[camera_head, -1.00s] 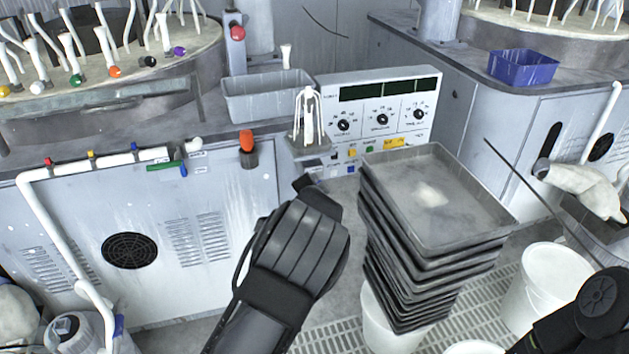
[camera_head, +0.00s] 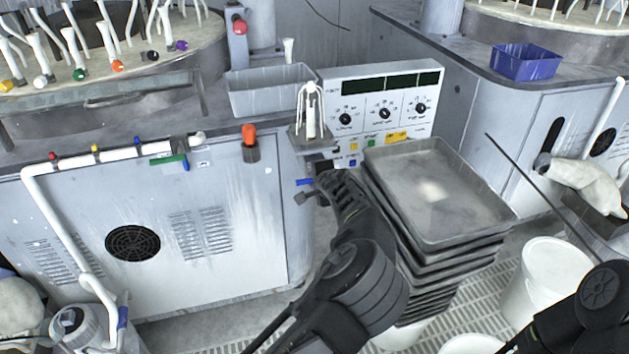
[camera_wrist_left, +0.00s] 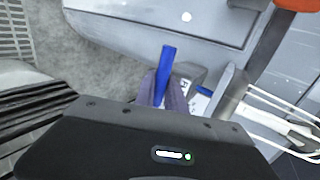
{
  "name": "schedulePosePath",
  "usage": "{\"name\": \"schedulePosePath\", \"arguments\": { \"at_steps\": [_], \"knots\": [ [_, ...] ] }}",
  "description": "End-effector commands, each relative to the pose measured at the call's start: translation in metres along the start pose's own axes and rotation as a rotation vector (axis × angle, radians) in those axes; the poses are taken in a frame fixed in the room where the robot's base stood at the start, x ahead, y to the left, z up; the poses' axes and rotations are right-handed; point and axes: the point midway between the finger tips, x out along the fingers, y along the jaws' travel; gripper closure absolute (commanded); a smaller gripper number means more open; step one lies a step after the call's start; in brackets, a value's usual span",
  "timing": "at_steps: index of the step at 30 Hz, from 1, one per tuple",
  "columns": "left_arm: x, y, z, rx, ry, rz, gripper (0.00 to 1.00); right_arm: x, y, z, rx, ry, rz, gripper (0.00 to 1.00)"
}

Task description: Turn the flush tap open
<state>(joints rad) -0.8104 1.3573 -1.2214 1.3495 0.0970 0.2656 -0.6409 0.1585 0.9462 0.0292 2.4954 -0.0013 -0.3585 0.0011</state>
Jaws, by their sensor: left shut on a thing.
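A blue tap handle (camera_head: 305,182) shows at the corner of the grey machine, below the small shelf with the white brushes. In the left wrist view the blue handle (camera_wrist_left: 168,66) sticks out from between my finger pads. My left gripper (camera_head: 318,188) is shut on this handle; in the head view its fingers are mostly hidden behind my own wrist. The tap body is hard to make out. My right arm enters at the lower right; its gripper is out of the picture.
A stack of grey trays (camera_head: 470,240) stands close to the right of my left arm. The control panel (camera_head: 385,110) is behind it. White buckets (camera_head: 545,275) stand on the floor.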

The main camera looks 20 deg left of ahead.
Motion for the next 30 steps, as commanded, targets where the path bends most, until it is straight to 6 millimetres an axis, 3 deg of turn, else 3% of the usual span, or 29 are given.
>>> {"name": "schedulePosePath", "arguments": {
  "at_steps": [7, 8, 16, 25, 30],
  "knots": [
    [0.000, -0.001, 0.000, 0.001, 0.000, -0.001, 1.00, 0.000, 0.000, 0.000, 0.000, 0.000, 0.000, 0.56],
    [0.000, -0.001, 0.000, 0.001, 0.000, -0.001, 0.84, 0.000, 0.000, 0.000, 0.000, 0.000, 0.000, 0.56],
    [0.000, 0.000, 0.000, 0.000, 0.000, -0.001, 0.63, 0.000, 0.000, 0.000, 0.000, 0.000, 0.000, 0.56],
    [-0.002, 0.000, 0.000, -0.001, 0.001, -0.001, 0.63, 0.000, 0.000, 0.000, 0.000, 0.000, 0.000, 0.56],
    [-0.018, 0.000, -0.001, -0.002, 0.003, -0.001, 0.63, 0.003, 0.001, 0.000, 0.000, 0.000, 0.000, 0.56]
  ]
}}
